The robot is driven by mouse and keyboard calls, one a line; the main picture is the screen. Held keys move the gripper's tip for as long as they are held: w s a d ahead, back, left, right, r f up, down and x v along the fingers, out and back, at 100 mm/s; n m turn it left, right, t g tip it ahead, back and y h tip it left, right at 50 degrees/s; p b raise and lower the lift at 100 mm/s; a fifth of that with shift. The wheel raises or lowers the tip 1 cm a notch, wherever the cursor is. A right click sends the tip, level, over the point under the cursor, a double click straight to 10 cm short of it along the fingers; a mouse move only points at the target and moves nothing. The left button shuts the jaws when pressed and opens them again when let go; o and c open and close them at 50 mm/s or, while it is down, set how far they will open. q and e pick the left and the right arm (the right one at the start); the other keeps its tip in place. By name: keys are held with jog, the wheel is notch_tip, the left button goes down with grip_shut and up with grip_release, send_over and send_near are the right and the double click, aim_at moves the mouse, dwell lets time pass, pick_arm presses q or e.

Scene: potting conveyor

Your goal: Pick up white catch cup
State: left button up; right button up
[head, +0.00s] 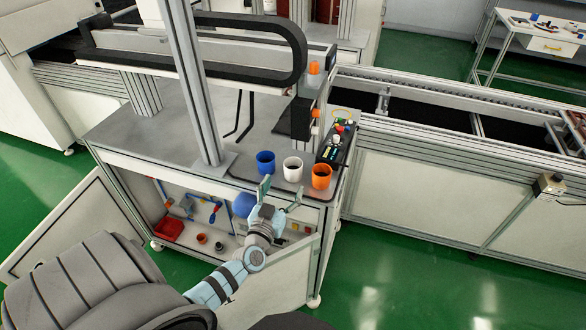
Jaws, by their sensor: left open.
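The white catch cup (292,169) stands upright on a dark mat at the front right of the grey workbench. It is between a blue cup (265,163) on its left and an orange cup (321,176) on its right. My left gripper (280,190) is open and empty, with its fingers apart just in front of and below the white cup in the picture. One finger is near the blue cup's base. I cannot tell whether it touches anything. My right gripper is not in view.
A control box with buttons (338,146) sits behind the orange cup. A grey post (197,90) rises from the bench at the left. Below is an open cabinet with a red bin (169,229). A conveyor (440,140) runs off to the right.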

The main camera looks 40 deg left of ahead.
aim_at(290, 171)
pick_arm(q)
jog(key=b+x, duration=0.1)
jog(key=x, duration=0.2)
jog(key=b+x, duration=0.2)
jog(key=x, duration=0.2)
jog(key=f+b+x, duration=0.1)
jog(key=b+x, duration=0.1)
jog(key=x, duration=0.1)
jog(key=shift+w+a+f, duration=0.15)
jog(key=shift+w+a, duration=0.1)
jog(key=shift+a, duration=0.25)
jog(key=shift+w, duration=0.15)
jog(key=shift+c, duration=0.8)
jog(key=c, duration=1)
